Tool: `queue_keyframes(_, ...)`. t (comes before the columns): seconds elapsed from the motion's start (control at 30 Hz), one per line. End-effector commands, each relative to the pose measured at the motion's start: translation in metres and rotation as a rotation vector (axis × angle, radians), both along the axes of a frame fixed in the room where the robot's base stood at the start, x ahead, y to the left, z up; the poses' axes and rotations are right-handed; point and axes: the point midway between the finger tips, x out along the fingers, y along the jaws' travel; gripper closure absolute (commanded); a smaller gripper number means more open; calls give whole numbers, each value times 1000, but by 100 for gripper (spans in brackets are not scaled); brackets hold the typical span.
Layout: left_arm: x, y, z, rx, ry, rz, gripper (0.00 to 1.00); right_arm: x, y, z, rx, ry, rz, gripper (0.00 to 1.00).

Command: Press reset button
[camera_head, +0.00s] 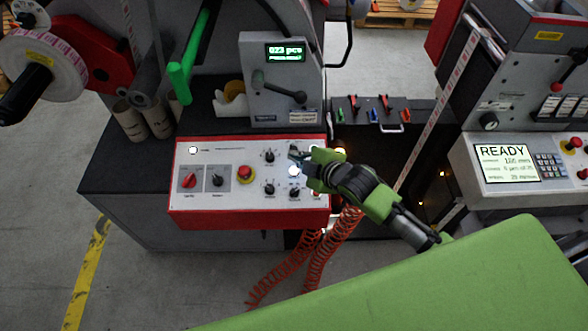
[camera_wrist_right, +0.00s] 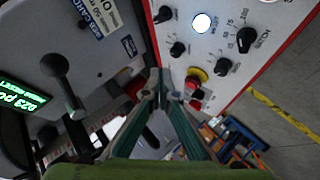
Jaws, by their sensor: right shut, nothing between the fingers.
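The control panel (camera_head: 215,205) is a white-faced box with a red frame at the front of the machine. A lit white round button (camera_head: 294,170) is on its right part, just left of and below my right gripper (camera_head: 298,158). The same kind of lit button shows at the top of the right wrist view (camera_wrist_right: 202,22). Another small white light (camera_head: 193,150) is at the panel's upper left. Labels are too small to tell which is reset. My right gripper is shut and empty over the panel's upper right, its fingertips (camera_wrist_right: 164,82) apart from the lit button in the wrist view. Contact cannot be told.
A grey display unit (camera_head: 283,80) with a lever stands behind. Orange coiled cables (camera_head: 325,250) hang below. A second machine with a READY screen (camera_head: 506,164) is at right.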

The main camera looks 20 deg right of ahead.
Motion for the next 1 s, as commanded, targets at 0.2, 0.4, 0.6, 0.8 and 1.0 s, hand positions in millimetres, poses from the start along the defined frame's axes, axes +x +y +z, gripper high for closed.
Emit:
queue_keyframes(0.2,0,0,-13,0,0,0,53,2,-1,-13,0,1,-1,100)
queue_keyframes(0.4,0,0,-36,0,0,0,53,7,-2,-34,0,0,0,100)
queue_keyframes(0.6,0,0,-63,0,0,0,53,13,-4,-58,1,-1,-1,100)
queue_keyframes(0.8,0,0,-80,0,0,0,53,20,-6,-78,0,1,-1,100)
queue_keyframes(1.0,0,0,-84,0,0,0,53,23,-6,-85,2,1,-1,100)
